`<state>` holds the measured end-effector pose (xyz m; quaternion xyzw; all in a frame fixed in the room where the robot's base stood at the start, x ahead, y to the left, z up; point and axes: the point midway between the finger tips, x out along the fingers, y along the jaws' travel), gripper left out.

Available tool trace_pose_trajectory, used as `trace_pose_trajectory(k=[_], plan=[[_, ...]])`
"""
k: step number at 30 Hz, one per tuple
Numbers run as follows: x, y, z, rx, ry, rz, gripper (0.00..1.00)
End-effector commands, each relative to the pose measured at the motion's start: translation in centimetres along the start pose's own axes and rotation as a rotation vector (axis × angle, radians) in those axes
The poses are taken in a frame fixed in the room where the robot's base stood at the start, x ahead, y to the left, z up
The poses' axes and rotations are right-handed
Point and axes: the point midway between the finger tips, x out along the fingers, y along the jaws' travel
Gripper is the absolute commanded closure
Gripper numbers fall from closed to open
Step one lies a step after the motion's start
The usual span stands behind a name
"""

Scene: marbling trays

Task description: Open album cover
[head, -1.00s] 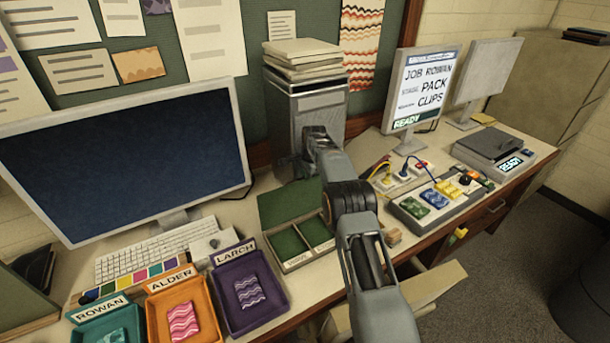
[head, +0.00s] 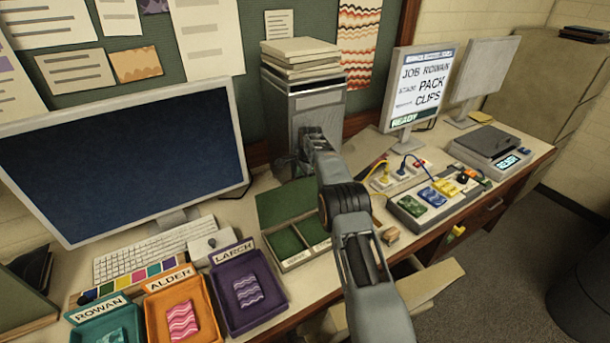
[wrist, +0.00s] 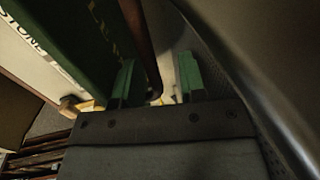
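A green case (head: 284,203) lies open on the desk in the head view, its green flap toward the back and two green compartments in front. I cannot tell whether this is the album. My gripper shows in the wrist view (wrist: 157,82) with its two green-tipped fingers apart. A thin brown edge shows in the gap between them; I cannot tell whether they touch it. A dark green panel (wrist: 85,40) with faint gold letters is close at the upper left. In the head view the fingers are hidden behind my arm, near the grey computer tower.
The grey tower (head: 306,103) stands close to my wrist, with papers stacked on top. Three trays, teal (head: 98,325), orange (head: 157,325) and purple (head: 236,318), line the front left. A large monitor (head: 120,155) is left; a switch panel (head: 437,205) and scale (head: 490,149) are right.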

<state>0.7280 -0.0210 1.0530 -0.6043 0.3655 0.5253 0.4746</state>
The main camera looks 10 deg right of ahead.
Motion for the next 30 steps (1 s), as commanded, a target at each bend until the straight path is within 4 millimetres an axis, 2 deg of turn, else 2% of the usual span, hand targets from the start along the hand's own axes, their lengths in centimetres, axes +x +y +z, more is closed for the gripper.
trace_pose_trajectory(k=[6, 10, 24, 30], plan=[[-0.3, -0.1, 0.0, 0.000, 0.002, -0.004, 0.62], [-1.4, -0.2, 0.0, -0.001, 0.003, -0.007, 0.62], [-10.7, -0.1, 0.0, -0.001, 0.002, -0.006, 0.62], [-13.1, -0.1, 0.0, 0.000, 0.002, -0.004, 0.62]])
